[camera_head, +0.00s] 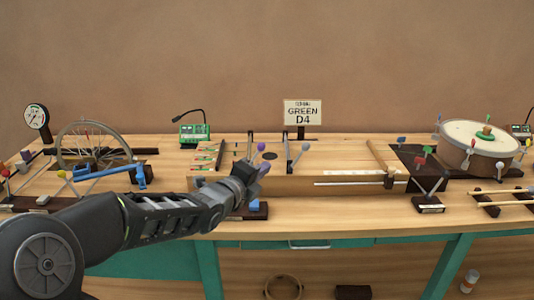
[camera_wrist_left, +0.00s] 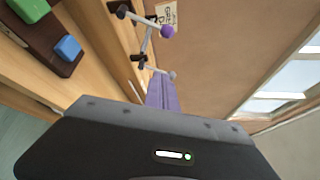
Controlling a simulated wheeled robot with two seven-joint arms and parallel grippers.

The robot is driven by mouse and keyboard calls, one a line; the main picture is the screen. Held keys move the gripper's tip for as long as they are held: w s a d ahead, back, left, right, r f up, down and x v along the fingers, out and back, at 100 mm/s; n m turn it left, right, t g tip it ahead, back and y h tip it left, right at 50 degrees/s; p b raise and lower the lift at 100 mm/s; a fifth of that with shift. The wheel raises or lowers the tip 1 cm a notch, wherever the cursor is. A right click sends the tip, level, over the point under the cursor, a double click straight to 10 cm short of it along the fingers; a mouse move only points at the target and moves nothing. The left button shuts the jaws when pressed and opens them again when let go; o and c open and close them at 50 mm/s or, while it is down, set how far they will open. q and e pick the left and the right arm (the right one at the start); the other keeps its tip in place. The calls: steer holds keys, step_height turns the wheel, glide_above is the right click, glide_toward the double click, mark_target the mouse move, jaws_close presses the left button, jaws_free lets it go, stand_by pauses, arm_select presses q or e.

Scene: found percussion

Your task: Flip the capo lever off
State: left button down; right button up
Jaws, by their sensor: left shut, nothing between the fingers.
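My left gripper (camera_head: 264,168) is at the front left of a long wooden string box (camera_head: 340,185). Its purple fingers (camera_wrist_left: 162,93) are shut and empty. A lever with a purple knob (camera_head: 261,147) stands just above and behind the fingertips; it also shows in the wrist view (camera_wrist_left: 167,31), beyond the fingertips. A thin lever with a grey knob (camera_head: 305,146) stands to the right. I cannot tell for sure which one is the capo lever. The arm and gripper hide part of the box's left end. The right gripper is not in view.
A sign reading GREEN D4 (camera_head: 303,113) stands behind the box. A green device (camera_head: 194,134) and a spoked wheel (camera_head: 92,146) are left. A drum (camera_head: 478,148) is right. A dark holder with a blue block (camera_wrist_left: 67,47) lies near the gripper.

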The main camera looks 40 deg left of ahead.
arm_select(q)
steer(key=shift+w, duration=0.15)
steer(key=w+a+p, duration=0.2)
steer(key=w+a, duration=0.3)
steer(key=w, duration=0.3)
steer(key=shift+f, duration=0.2)
steer(key=shift+d, duration=0.1)
